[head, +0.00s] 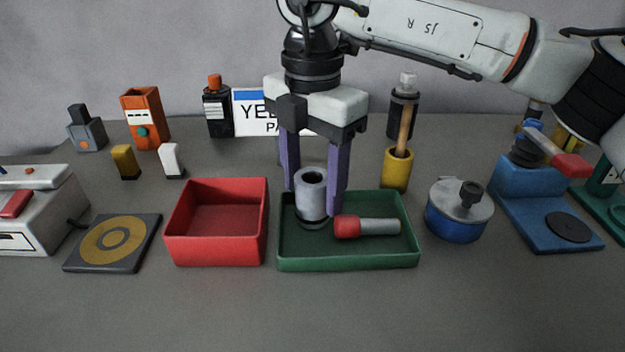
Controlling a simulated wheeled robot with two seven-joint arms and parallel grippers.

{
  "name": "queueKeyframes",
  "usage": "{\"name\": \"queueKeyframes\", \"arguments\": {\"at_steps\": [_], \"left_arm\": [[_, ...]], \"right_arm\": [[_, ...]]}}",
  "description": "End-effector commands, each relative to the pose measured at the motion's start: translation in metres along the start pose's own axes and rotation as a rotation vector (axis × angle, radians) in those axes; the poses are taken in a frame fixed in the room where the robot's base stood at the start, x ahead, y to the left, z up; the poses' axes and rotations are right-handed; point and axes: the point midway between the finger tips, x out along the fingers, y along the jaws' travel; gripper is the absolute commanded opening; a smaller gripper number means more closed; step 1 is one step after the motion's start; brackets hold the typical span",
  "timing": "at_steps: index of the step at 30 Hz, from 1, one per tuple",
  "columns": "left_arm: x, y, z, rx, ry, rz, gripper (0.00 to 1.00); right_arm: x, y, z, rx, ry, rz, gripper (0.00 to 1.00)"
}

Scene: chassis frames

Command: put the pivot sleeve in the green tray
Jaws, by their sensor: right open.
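The pivot sleeve, which I take to be the grey hollow cylinder (311,196) with a dark ring at its foot, stands upright in the left part of the green tray (348,262). My right gripper (316,203) comes down from above with its purple fingers on either side of the sleeve. It is open, with a gap showing between the sleeve and the fingers. The lower finger ends are partly hidden by the sleeve and tray. A red-headed grey piece (368,227) lies in the same tray, right of the sleeve. My left gripper is not in view.
A red tray (217,250), empty, stands just left of the green one. A blue pot with a grey lid (459,211) and a blue stand (545,215) are to the right. A yellow cup (397,170) stands behind. The table front is clear.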

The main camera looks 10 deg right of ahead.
Motion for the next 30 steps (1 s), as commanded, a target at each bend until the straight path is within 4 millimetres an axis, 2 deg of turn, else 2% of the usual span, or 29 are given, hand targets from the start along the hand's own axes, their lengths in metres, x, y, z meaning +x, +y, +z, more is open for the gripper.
{"name": "queueKeyframes", "arguments": {"at_steps": [5,8,15,21,25,30], "left_arm": [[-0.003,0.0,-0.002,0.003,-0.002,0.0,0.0],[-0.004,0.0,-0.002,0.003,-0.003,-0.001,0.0],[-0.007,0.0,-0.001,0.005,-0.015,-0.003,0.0],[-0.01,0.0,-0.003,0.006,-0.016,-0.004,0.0],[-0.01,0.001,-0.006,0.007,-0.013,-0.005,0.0],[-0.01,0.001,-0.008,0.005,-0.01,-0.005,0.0]], "right_arm": [[-0.007,0.0,0.0,0.0,-0.001,0.001,0.55],[-0.021,0.001,0.001,0.002,-0.002,0.002,0.55],[-0.074,0.001,0.0,0.001,-0.001,0.004,0.55],[-0.108,0.001,0.0,0.001,-0.001,0.002,0.55],[-0.12,0.0,0.0,0.0,0.0,0.0,0.55],[-0.124,0.0,0.0,-0.001,0.0,0.0,0.55]]}}
